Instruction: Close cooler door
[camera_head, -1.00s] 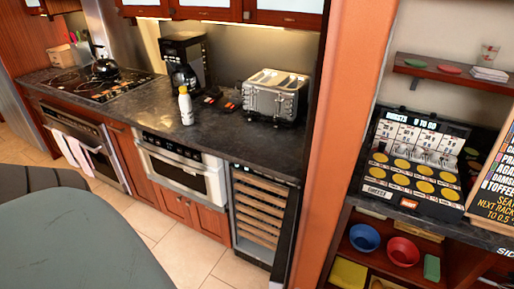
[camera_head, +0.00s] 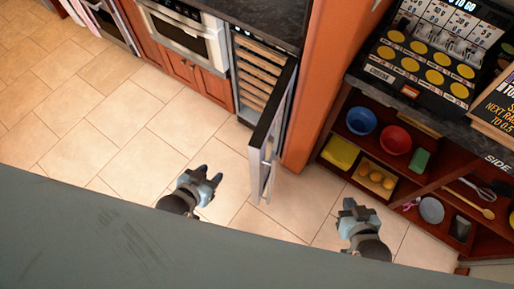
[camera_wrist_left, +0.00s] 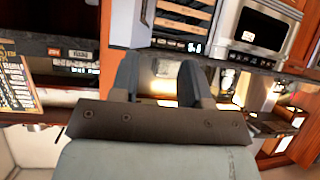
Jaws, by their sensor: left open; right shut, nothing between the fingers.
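The cooler (camera_head: 262,75) stands under the dark counter, with several wooden racks showing inside. Its door (camera_head: 268,130) is swung open into the room, with its dark top edge and a metal handle (camera_head: 265,170) showing. My left gripper (camera_head: 212,182) is open and empty, left of the door and apart from it. In the left wrist view its two fingers (camera_wrist_left: 158,80) are spread, with the cooler racks (camera_wrist_left: 185,20) above them. My right gripper (camera_head: 352,208) is shut and empty, right of the door and apart from it.
An orange pillar (camera_head: 312,110) stands right of the cooler. A shelf unit with a blue bowl (camera_head: 361,121) and a red bowl (camera_head: 396,140) is further right. A built-in oven (camera_head: 184,38) is left of the cooler. The tiled floor (camera_head: 110,120) at left is clear.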

